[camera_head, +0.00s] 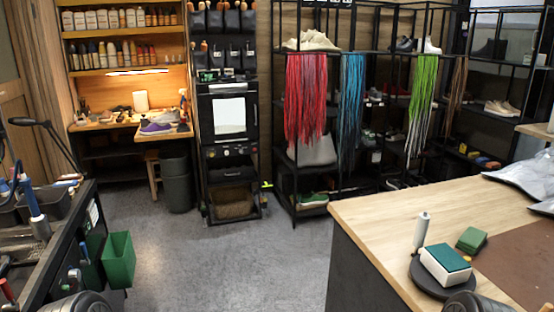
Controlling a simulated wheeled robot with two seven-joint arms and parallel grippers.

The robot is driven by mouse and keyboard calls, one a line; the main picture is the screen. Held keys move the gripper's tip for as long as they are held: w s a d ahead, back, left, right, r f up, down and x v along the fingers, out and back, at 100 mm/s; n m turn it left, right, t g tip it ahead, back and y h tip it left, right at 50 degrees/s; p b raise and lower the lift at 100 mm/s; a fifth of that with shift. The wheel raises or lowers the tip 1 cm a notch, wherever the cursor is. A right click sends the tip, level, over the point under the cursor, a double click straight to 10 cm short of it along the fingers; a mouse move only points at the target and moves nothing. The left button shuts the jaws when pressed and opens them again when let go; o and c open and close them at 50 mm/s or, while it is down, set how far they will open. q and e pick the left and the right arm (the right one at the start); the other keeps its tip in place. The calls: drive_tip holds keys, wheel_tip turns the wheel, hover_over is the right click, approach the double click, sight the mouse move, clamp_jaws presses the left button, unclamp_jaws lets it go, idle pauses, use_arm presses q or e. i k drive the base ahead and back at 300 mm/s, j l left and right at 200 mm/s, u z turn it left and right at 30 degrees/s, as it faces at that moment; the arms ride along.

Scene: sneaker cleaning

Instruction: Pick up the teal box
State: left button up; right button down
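A box with a teal top and white sides (446,264) sits on a dark round stand (425,281) on the wooden table at the lower right. It is the closest match to the teal box. A smaller dark green block (471,240) lies just behind it to the right. Rounded dark parts that look like my own arms show at the bottom left and bottom right edges. Neither gripper's fingers show in this view.
A pale cylindrical bottle (421,229) stands beside the stand on the wooden table (378,217). A brown mat (520,255) and grey plastic bags (520,172) lie to the right. A cart with a green bin (118,260) is at left. The floor between is clear.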

sight(449, 268)
drive_tip(key=i+j, duration=0.1)
drive_tip(key=i, duration=1.1)
drive_tip(key=z, duration=3.1)
drive_tip(key=k+l, duration=0.3)
drive_tip(key=i+j, duration=0.3)
